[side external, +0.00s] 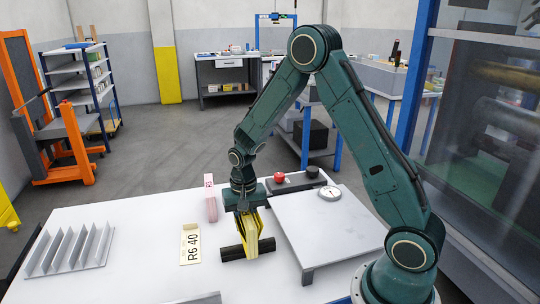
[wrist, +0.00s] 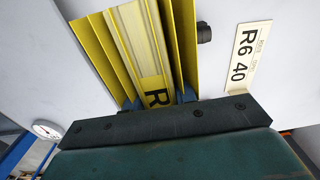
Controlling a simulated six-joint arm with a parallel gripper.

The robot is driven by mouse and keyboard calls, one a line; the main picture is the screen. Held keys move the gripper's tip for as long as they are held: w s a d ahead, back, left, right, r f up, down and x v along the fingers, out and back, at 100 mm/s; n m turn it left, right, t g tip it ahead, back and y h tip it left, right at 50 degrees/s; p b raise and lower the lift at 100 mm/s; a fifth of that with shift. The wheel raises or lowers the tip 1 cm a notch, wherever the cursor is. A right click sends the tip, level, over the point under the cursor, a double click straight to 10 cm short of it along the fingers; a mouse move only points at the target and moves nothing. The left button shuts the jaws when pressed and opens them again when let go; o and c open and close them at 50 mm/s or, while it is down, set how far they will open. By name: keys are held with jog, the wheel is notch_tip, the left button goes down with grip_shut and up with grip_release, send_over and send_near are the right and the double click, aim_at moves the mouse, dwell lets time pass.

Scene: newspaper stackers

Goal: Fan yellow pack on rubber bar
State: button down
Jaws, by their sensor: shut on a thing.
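The yellow pack (side external: 248,228) is held upright in my gripper (side external: 246,209), which points down and is shut on its upper part. The black rubber bar (side external: 234,252) lies on the white table under the pack. The pack's lower edge appears at the bar; contact is unclear. One bar end (wrist: 204,32) shows in the wrist view, the rest being hidden.
A plate marked "R6 40" (side external: 190,245) lies left of the bar. A pink-and-white pack (side external: 210,198) stands behind it. A grey slotted rack (side external: 70,250) is at left. A raised plate (side external: 325,235) with a dial (side external: 330,193) and a red-button box (side external: 294,182) stand right.

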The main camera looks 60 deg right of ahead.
jog(key=shift+w+d, duration=0.25)
jog(key=shift+w+d, duration=0.15)
jog(key=shift+w+d, duration=0.2)
dwell(0.3)
jog(key=shift+w+d, duration=0.2)
jog(key=shift+w, duration=0.05)
jog(key=shift+w+d, duration=0.5)
dwell(0.8)
jog(key=shift+r, duration=3.5)
